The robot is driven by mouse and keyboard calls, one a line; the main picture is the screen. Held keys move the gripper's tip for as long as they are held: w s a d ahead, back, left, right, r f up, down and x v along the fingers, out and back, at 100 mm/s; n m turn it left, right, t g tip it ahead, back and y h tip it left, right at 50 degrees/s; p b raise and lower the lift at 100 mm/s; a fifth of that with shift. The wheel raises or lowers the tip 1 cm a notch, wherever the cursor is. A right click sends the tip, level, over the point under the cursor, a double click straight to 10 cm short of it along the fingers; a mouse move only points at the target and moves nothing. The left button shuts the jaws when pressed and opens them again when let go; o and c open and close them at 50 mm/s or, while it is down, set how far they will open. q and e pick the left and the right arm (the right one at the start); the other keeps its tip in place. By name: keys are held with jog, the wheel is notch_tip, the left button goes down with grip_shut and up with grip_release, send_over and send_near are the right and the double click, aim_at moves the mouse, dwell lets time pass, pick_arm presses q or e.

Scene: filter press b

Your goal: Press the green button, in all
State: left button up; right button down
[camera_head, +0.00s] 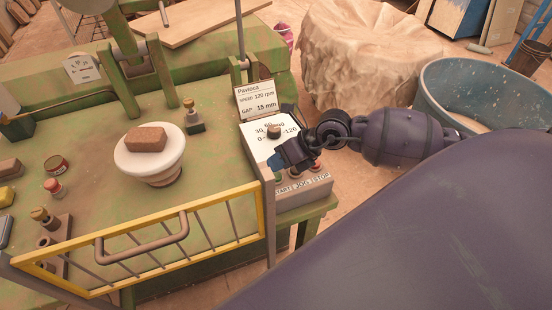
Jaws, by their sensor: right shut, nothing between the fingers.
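The control box (309,187) stands at the right end of the green machine, with a front strip marked START, JOG and STOP. My right gripper (277,163) reaches in from the right over this box. It is shut and empty, its blue tips above the START side. A red button shows in part at the STOP end, beside the gripper. A dial (273,131) with a speed scale sits behind the gripper. My left gripper is out of view.
A yellow barred guard (185,212) stands left of the box. A sign (258,101) reading 120 rpm and gap 15 mm stands behind it. A white round pedestal (177,162) holds a brown block (146,139). A blue tub (440,75) is at right.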

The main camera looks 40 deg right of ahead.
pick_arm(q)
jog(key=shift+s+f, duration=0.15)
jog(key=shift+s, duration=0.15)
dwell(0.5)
pick_arm(e)
jog(key=shift+f, duration=0.15)
jog(key=shift+f, duration=0.25)
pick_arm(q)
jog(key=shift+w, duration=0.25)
pick_arm(e)
jog(key=shift+f, duration=0.1)
